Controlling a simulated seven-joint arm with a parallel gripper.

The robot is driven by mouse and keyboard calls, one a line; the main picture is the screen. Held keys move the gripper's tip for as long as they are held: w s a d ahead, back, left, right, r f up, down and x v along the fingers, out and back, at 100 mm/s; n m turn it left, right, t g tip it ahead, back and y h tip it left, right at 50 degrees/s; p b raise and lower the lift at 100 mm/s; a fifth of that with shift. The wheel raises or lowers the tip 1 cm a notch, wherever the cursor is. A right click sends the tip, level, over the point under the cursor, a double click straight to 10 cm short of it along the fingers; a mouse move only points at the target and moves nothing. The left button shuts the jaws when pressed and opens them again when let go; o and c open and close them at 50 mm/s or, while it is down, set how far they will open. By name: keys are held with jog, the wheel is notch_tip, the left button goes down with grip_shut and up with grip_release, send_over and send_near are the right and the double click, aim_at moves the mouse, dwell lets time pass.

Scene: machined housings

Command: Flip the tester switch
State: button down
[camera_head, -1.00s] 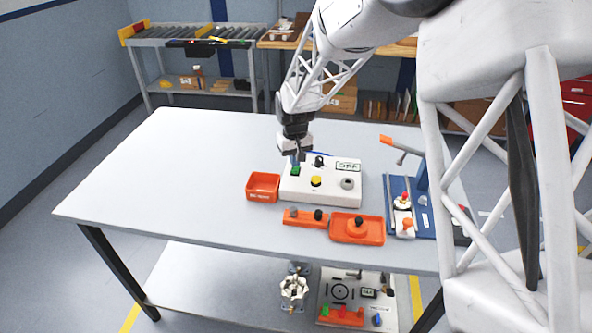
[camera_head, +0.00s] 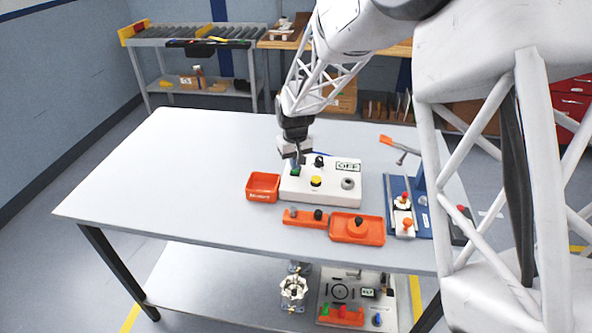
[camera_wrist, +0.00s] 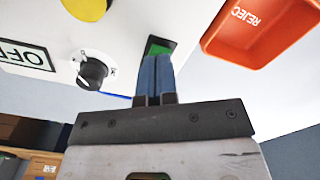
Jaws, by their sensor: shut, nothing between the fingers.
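The white tester box (camera_head: 335,190) stands on the table. It has a green switch (camera_head: 295,172) at its left, a black knob (camera_head: 319,162), a yellow button (camera_head: 316,181), a grey round part (camera_head: 348,184) and a display reading OFF (camera_head: 348,166). My gripper (camera_head: 300,161) is shut and empty, pointing down at the green switch. In the wrist view its blue fingertips (camera_wrist: 156,60) overlap the near part of the green switch (camera_wrist: 158,46). I cannot tell whether they touch it. The black knob (camera_wrist: 92,71) is beside the fingers.
An orange REJECT bin (camera_head: 262,188) stands left of the tester. Orange trays (camera_head: 345,238) with knobs lie in front. A blue fixture (camera_head: 420,215) with a lever clamp stands on the right. The left half of the table (camera_head: 170,170) is clear.

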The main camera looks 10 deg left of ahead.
jog(key=shift+f, duration=0.65)
dwell(0.7)
jog(key=shift+r, duration=0.1)
jog(key=shift+r, duration=3.4)
